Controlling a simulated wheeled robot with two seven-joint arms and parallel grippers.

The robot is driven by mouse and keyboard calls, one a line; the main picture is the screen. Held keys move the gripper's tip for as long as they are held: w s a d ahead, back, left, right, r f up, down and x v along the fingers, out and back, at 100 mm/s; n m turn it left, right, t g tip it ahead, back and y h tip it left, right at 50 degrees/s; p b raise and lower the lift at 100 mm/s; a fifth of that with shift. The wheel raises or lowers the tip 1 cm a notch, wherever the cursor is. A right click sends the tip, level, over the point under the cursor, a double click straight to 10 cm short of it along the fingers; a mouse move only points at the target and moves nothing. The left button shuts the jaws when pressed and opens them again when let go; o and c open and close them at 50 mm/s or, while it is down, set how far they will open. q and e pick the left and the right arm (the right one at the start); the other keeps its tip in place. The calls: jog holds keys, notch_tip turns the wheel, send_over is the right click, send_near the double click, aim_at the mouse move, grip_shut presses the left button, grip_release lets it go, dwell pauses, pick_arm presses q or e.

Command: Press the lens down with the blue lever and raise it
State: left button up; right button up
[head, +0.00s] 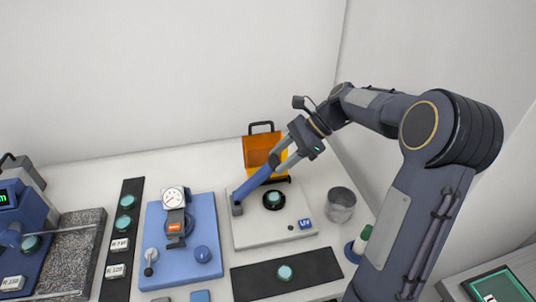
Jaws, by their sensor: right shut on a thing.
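The blue lever (256,184) rises up and to the right from a dark hinge block (237,209) at the left edge of a pale base plate (262,236). My right gripper (281,160) is shut on the upper end of the lever, which is tilted up. A green lens (273,198) sits in a black round holder on the plate, below and beside the raised lever. The lever appears clear of the lens. My left gripper is not in view.
An orange hood (262,149) with a black handle stands behind the plate. A metal cup (341,204) is to its right. A blue base with a dial gauge (173,198) stands left. Dark strips hold more green lenses (285,272).

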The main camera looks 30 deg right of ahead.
jog(key=d+f+y, duration=0.1)
jog(key=f, duration=0.1)
jog(key=d+f+y+b, duration=0.1)
jog(key=d+f+y, duration=0.1)
jog(key=f, duration=0.1)
jog(key=s+d+f+t+y+b, duration=0.1)
jog(key=f, duration=0.2)
jog(key=shift+s+d, duration=0.1)
jog(key=shift+d, duration=0.15)
jog(key=shift+s+d+f+b, duration=0.1)
jog(key=shift+d+f+b, duration=0.1)
jog(key=shift+f, duration=0.5)
jog(key=shift+d+f+b, duration=0.1)
jog(key=shift+f+b, duration=0.1)
jog(key=shift+f, duration=0.45)
jog(key=o, duration=1.4)
jog(key=shift+r, duration=0.1)
